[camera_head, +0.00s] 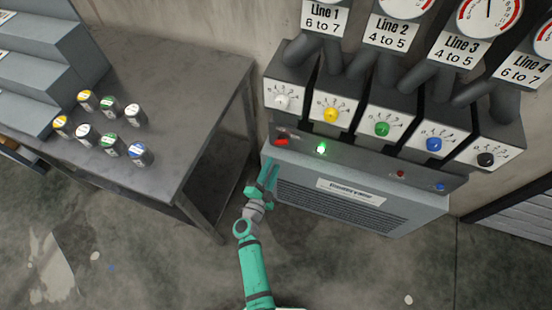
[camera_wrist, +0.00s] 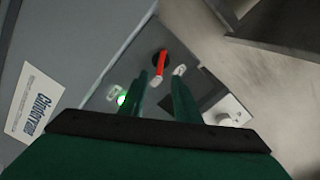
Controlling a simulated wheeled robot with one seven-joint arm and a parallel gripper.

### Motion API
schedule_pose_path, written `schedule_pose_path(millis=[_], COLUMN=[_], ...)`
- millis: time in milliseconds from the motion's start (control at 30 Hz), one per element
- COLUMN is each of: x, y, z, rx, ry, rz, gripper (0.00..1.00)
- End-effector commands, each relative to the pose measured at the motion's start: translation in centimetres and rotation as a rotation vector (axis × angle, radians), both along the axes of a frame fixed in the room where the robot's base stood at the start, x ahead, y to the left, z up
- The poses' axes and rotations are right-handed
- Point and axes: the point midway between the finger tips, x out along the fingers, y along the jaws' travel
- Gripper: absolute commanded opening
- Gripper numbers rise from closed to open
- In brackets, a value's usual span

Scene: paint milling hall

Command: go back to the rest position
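My green arm reaches up from the bottom of the head view. My gripper (camera_head: 269,170) is in front of the left end of the control panel (camera_head: 355,162), below a red switch (camera_head: 281,141). In the wrist view, my gripper (camera_wrist: 161,76) has its two green fingers apart, with nothing seen held between them. The red switch (camera_wrist: 162,65) shows just beyond the fingertips; I cannot tell whether they touch it. A green lamp (camera_head: 321,149) glows right of the switch, and it also shows in the wrist view (camera_wrist: 121,99).
A grey table (camera_head: 190,100) with several small capped jars (camera_head: 132,113) stands on the left. A row of dosing boxes with coloured knobs (camera_head: 382,128) and gauges is above the panel. A grey cabinet (camera_head: 300,192) is below it. The floor (camera_head: 150,265) in front is mostly clear.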

Motion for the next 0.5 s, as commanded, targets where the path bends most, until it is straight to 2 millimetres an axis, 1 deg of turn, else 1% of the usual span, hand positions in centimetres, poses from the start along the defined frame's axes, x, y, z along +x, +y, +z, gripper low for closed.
schedule_pose_path(millis=[100,200,500], x=[-0.89,-1.21,-1.21], y=[0.33,0.43,0.35], z=[0.00,0.00,0.03], rx=[0.000,0.000,0.000], ry=[0.001,0.000,-0.001], rz=[0.001,0.000,-0.001], gripper=[0.30,0.30,0.30])
